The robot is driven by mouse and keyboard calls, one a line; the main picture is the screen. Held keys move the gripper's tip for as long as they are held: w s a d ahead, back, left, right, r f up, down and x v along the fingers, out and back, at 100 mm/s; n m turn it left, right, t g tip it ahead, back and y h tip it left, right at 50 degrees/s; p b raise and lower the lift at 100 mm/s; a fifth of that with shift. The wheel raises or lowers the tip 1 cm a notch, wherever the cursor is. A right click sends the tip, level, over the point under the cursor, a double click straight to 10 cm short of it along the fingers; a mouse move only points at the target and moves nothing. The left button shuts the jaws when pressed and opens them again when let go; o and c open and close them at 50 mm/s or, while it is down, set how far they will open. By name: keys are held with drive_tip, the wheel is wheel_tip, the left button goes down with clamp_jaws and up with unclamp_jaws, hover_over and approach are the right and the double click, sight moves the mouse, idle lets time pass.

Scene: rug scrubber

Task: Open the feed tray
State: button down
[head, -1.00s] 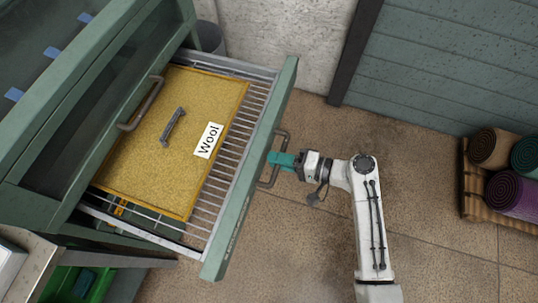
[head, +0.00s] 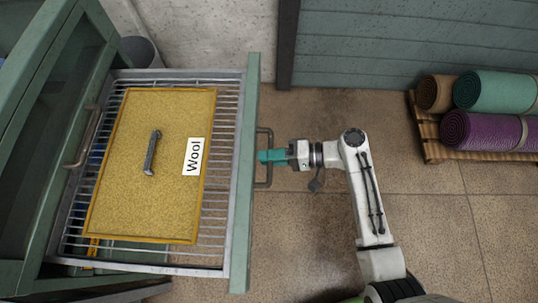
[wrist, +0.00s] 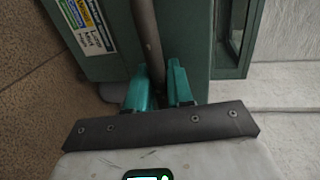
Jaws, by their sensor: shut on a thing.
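The feed tray (head: 246,215) is a green-fronted drawer with a wire-rack bottom, pulled well out of the green machine. A yellow panel (head: 120,200) with a grey handle and a "Wool" label lies on the rack. My gripper (head: 264,156) has teal fingers and is shut on the tray's bar handle (head: 268,178). In the wrist view, the two teal fingers (wrist: 160,88) sit on either side of the handle bar (wrist: 147,35). The part of the bar between the fingertips is partly hidden.
Rolled rugs (head: 495,130) lie on a wooden pallet (head: 432,148) at the right. A grey bin (head: 140,52) stands by the back wall. A green plank wall (head: 400,45) closes the back.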

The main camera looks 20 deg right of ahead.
drive_tip(key=c, duration=1.2)
unclamp_jaws()
drive_tip(key=shift+o, duration=0.2)
drive_tip(key=b+v, duration=0.1)
drive_tip(key=v, duration=0.9)
drive_tip(key=shift+d, duration=0.35)
drive_tip(key=shift+s, duration=0.1)
drive_tip(key=s+d+f+n+g+h, duration=0.15)
drive_tip(key=s+f+g+h, duration=0.25)
drive_tip(key=s+f+h, duration=0.5)
drive_tip(key=s+d+r+n+h, duration=0.2)
drive_tip(key=s+d+r+h, duration=0.3)
drive_tip(key=s+d+r, duration=0.1)
drive_tip(key=shift+s+r+h, duration=0.4)
drive_tip(key=shift+s+r, duration=0.25)
drive_tip(key=shift+s, duration=0.45)
